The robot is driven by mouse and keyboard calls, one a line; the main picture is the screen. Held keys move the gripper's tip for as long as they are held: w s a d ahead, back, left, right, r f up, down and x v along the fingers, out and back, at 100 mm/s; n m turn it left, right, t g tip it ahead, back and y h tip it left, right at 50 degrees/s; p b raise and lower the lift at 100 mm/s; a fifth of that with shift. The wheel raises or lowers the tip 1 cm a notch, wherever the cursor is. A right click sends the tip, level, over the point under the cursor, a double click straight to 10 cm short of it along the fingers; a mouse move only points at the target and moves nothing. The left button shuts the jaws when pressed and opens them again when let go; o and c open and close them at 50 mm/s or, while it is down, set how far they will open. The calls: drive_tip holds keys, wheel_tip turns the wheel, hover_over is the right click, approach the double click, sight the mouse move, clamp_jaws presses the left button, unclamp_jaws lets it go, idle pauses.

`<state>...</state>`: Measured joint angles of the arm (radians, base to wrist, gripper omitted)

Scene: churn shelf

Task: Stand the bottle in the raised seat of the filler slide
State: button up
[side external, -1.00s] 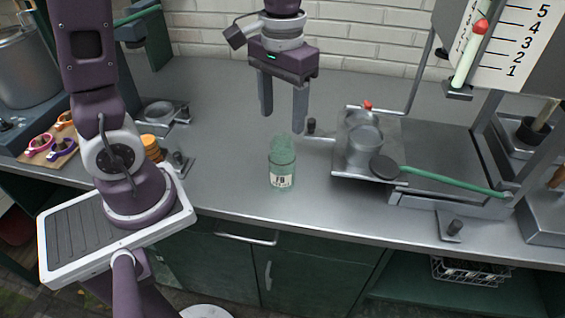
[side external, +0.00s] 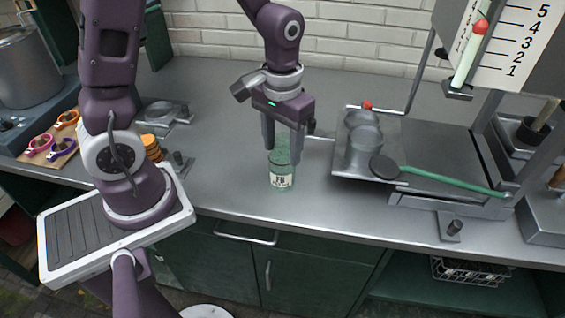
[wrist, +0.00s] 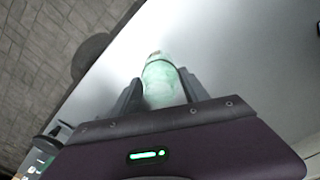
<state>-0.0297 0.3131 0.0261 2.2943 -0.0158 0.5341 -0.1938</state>
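A green translucent bottle (side external: 281,171) with a white label stands upright on the grey counter. My gripper (side external: 282,155) points down over it, with one finger on each side of its upper part. In the wrist view the bottle (wrist: 162,82) lies between the two fingertips (wrist: 160,90), which look apart, with a gap visible at least on one side.
A scale board (side external: 500,45) with a red-tipped pointer stands at the back right. A wooden board (side external: 50,148) with coloured rings and a stack of orange discs (side external: 151,146) are at the left. The counter between bottle and slide is mostly clear.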

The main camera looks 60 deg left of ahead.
drive_tip(key=shift+r, duration=0.1)
drive_tip(key=c, duration=0.4)
drive_tip(key=shift+r, duration=0.35)
clamp_jaws()
drive_tip(key=shift+r, duration=1.05)
wheel_tip(320, 180, up, 22)
drive_tip(key=w+d, duration=0.4)
drive_tip(key=w, duration=0.4)
drive_tip(key=w+d, duration=0.4)
drive_tip(key=w, duration=0.4)
wheel_tip(320, 180, down, 10)
drive_tip(key=shift+a+r+m, duration=0.15)
drive_tip(key=shift+r+m, duration=0.1)
drive_tip(key=shift+m, duration=0.15)
